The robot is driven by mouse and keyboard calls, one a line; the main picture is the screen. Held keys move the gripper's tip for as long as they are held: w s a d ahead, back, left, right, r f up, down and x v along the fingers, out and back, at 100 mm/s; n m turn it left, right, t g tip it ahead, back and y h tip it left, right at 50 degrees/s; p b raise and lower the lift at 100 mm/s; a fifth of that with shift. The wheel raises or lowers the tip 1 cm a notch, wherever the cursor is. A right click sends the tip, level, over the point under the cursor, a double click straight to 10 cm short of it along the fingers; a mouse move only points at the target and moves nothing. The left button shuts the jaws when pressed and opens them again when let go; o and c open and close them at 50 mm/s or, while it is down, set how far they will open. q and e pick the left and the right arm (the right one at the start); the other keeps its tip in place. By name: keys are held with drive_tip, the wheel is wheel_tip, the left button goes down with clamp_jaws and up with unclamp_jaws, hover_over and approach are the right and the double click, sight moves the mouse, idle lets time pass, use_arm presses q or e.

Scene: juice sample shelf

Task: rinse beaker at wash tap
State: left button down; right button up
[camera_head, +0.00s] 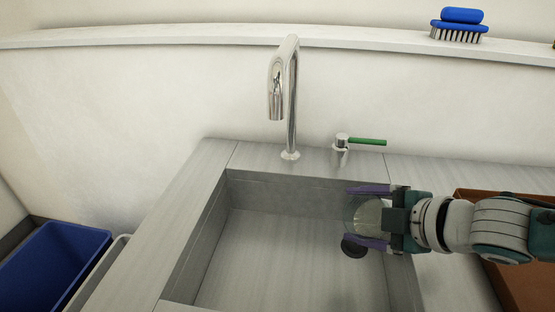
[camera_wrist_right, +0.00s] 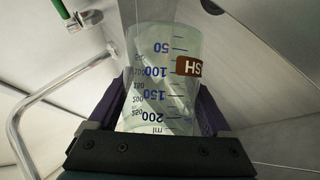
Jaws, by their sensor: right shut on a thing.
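My right gripper (camera_head: 376,217) is shut on a clear beaker (camera_head: 366,214) and holds it over the right side of the sink (camera_head: 265,255). In the right wrist view the beaker (camera_wrist_right: 160,75) sits between the fingers, with blue ml marks and a brown label partly seen. I cannot tell whether it holds any liquid. The chrome wash tap (camera_head: 291,105) stands behind the sink. Its spout is to the left of the beaker, and no water shows under it. A tap handle with a green lever (camera_head: 367,141) stands right of the tap. My left gripper is out of view.
A dark round drain (camera_head: 353,247) is in the basin floor near the beaker. A brown tray (camera_head: 520,285) lies right of the sink, under my right arm. A blue bin (camera_head: 60,262) stands at left. A blue brush (camera_head: 459,25) rests on the back ledge. The basin's left part is empty.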

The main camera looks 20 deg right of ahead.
drive_tip(key=shift+d+f+n+t+h+b, duration=0.1)
drive_tip(key=shift+f+n+t+h+b, duration=0.25)
drive_tip(key=shift+n+h+b, duration=0.25)
idle(0.7)
drive_tip(key=shift+f+n+t+h+b, duration=0.3)
drive_tip(key=shift+h+b, duration=0.2)
drive_tip(key=shift+b, duration=0.75)
drive_tip(key=shift+f+b, duration=0.4)
drive_tip(key=shift+a+f, duration=0.15)
drive_tip(key=shift+a, duration=0.1)
drive_tip(key=shift+s+f+b, duration=0.1)
drive_tip(key=shift+f+b, duration=0.2)
drive_tip(key=shift+b, duration=0.3)
drive_tip(key=shift+a+f+n+h+b, duration=0.15)
drive_tip(key=shift+f+n+h+b, duration=0.1)
drive_tip(key=shift+n+h+b, duration=0.1)
drive_tip(key=shift+s+a+f+t+b, duration=0.15)
drive_tip(key=shift+a+f+t+b, duration=0.1)
drive_tip(key=shift+f+b, duration=0.7)
drive_tip(key=shift+a+f+n+t+h+b, duration=0.15)
drive_tip(key=shift+n+h+b, duration=0.2)
drive_tip(key=shift+b, duration=0.4)
drive_tip(key=shift+d+n+t+h+b, duration=0.15)
drive_tip(key=shift+n+h+b, duration=0.15)
drive_tip(key=shift+b, duration=0.45)
drive_tip(key=shift+a+r, duration=0.15)
drive_tip(key=shift+r, duration=0.4)
